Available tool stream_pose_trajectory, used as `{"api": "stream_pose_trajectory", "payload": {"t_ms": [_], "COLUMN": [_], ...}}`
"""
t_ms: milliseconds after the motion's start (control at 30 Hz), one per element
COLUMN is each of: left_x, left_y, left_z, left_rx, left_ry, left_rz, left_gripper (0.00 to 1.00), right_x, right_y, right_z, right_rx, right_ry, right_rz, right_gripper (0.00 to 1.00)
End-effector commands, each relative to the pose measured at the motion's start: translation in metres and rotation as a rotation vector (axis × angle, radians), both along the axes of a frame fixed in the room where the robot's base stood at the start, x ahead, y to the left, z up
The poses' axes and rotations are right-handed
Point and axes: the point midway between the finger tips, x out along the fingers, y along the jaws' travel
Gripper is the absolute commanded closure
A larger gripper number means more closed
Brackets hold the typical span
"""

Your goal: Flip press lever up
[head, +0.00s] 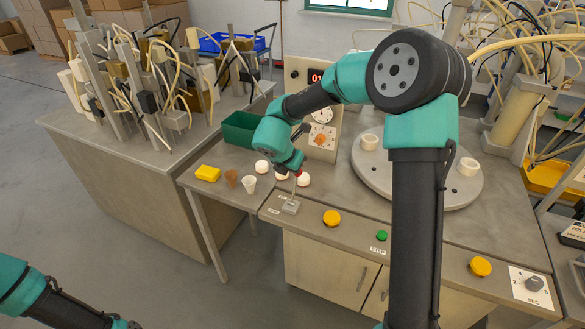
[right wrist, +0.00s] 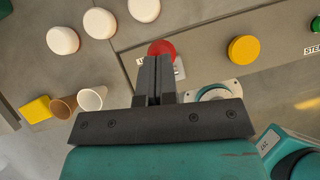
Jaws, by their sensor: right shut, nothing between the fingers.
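The press lever is a thin rod with a red knob (head: 298,173) above a small grey base plate (head: 290,207) at the bench's front left corner. In the head view the rod rises from the plate to the knob; I cannot tell its exact tilt. My right gripper (head: 297,168) is shut and empty, pointing down at the knob. In the right wrist view the red knob (right wrist: 161,47) shows just beyond the closed fingertips (right wrist: 158,62), which hide part of the plate. I cannot tell whether they touch. My left arm shows at the bottom left, its gripper out of frame.
Three white bulbs (right wrist: 100,23) sit close to the lever. A yellow button (head: 331,217) and green button (head: 382,235) lie right, before a round turntable (head: 415,190).

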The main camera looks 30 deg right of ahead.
Motion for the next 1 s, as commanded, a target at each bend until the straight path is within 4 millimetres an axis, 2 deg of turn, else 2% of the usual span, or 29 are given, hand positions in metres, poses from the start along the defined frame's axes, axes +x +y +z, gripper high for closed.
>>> {"api": "stream_pose_trajectory", "payload": {"t_ms": [367,567,767,1000], "left_x": [0.0,0.0,0.0,0.0], "left_y": [0.0,0.0,0.0,0.0], "left_z": [0.0,0.0,0.0,0.0], "left_rx": [0.0,0.0,0.0,0.0], "left_ry": [0.0,0.0,0.0,0.0], "left_rz": [0.0,0.0,0.0,0.0], "left_gripper": [0.42,0.42,0.42,0.42], "right_x": [0.0,-0.005,-0.016,-0.016], "right_y": [0.001,0.011,0.032,0.041], "right_z": [0.0,0.008,0.027,0.073], "right_rx": [0.0,0.0,0.0,0.0], "right_ry": [0.0,0.0,-0.003,-0.004], "right_rz": [0.0,0.001,0.002,0.0], "right_gripper": [1.0,1.0,1.0,1.0]}}
